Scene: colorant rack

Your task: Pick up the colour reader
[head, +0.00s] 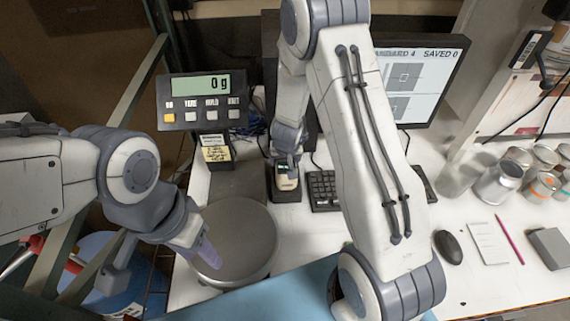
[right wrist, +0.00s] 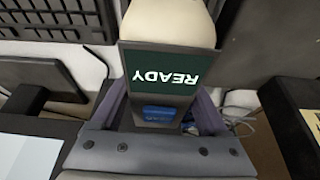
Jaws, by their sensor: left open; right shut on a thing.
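The colour reader (head: 287,182) is a small device with a pale cream body and a dark front, at its dark stand (head: 287,196) behind the round scale plate. In the right wrist view the colour reader (right wrist: 155,70) shows a green screen with READY upside down and a blue button. My right gripper (head: 286,150) is shut on it, one finger on each side. I cannot tell whether it is clear of the stand. My left gripper (head: 163,262) is open and empty, its right finger over the left edge of the scale plate.
The scale plate (head: 240,240) is empty and its display (head: 200,86) reads 0 g. A keyboard (head: 323,190) is close to the right of the reader. A monitor (head: 425,80), mouse (head: 447,247), notepad (head: 488,242), pen (head: 510,240) and several jars (head: 497,183) stand further right.

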